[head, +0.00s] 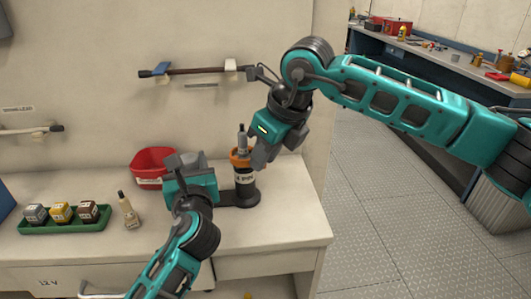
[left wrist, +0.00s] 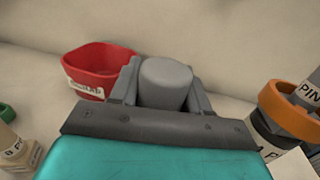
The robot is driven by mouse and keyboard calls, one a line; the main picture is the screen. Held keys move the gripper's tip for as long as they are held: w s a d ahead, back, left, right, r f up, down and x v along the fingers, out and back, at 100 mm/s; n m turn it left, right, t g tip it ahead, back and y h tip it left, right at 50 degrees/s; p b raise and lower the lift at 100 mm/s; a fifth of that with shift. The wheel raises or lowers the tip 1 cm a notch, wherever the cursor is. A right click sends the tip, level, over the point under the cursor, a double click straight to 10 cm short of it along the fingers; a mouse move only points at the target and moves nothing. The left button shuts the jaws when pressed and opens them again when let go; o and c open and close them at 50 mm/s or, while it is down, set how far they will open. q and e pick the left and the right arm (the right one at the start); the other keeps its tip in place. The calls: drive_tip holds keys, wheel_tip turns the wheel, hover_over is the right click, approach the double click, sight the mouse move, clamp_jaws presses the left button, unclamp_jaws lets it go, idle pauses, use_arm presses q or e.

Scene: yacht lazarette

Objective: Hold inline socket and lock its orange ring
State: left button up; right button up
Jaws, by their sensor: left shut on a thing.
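The black inline socket (head: 245,188) stands upright on the bench with its orange ring (head: 239,158) near the top. A grey plug (head: 242,138) rises from the ring. The ring (left wrist: 290,108) and the plug's "PIN" label (left wrist: 311,92) also show at the right of the left wrist view. My left gripper (head: 186,160) is left of the socket, apart from the ring. It is shut on a grey cylinder (left wrist: 166,82). My right gripper (head: 262,156) is just right of the ring, fingers downward; its finger gap and any contact are unclear.
A red bin (head: 151,166) stands behind my left gripper. A green tray (head: 64,227) with grey, yellow and brown blocks and a small labelled bottle (head: 129,212) are to the left. A rod (head: 200,70) hangs on the wall. Bench (head: 295,232) is clear at right.

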drive_tip(key=shift+o, duration=0.8)
drive_tip(key=v, duration=1.2)
use_arm(q)
drive_tip(key=o, duration=1.4)
drive_tip(key=shift+c, duration=0.2)
use_arm(e)
drive_tip(key=shift+a, duration=0.1)
